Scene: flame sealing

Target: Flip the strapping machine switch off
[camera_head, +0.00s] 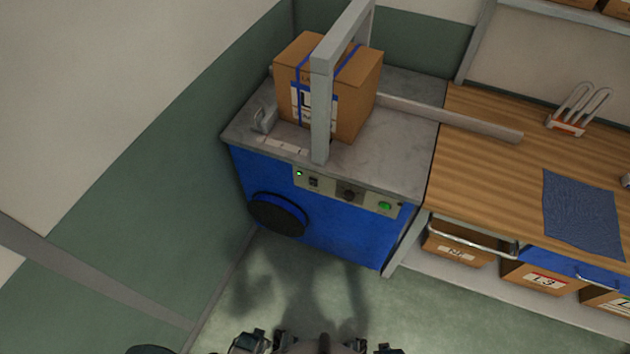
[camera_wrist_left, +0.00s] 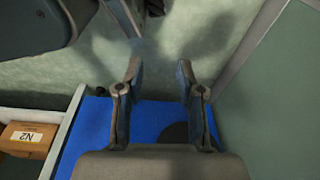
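The strapping machine (camera_head: 320,228) is a blue cabinet with a grey metal top and a grey arch (camera_head: 322,110). Its front panel (camera_head: 365,198) carries a lit green light (camera_head: 299,173), a small black switch (camera_head: 313,182), a dark knob (camera_head: 348,194) and a green button (camera_head: 385,206). The switch's position is too small to tell. In the left wrist view, my left gripper (camera_wrist_left: 158,75) is open and empty, with the machine's blue front (camera_wrist_left: 148,115) beyond it. The switch is not visible there. No right gripper can be made out clearly in the head view.
A brown carton (camera_head: 355,100) with blue straps stands on the machine top under the arch. A wooden bench (camera_head: 490,150) adjoins at the right, with a blue mat (camera_head: 582,215) and boxes below. A green wall (camera_head: 150,190) is at the left. The floor in front is clear.

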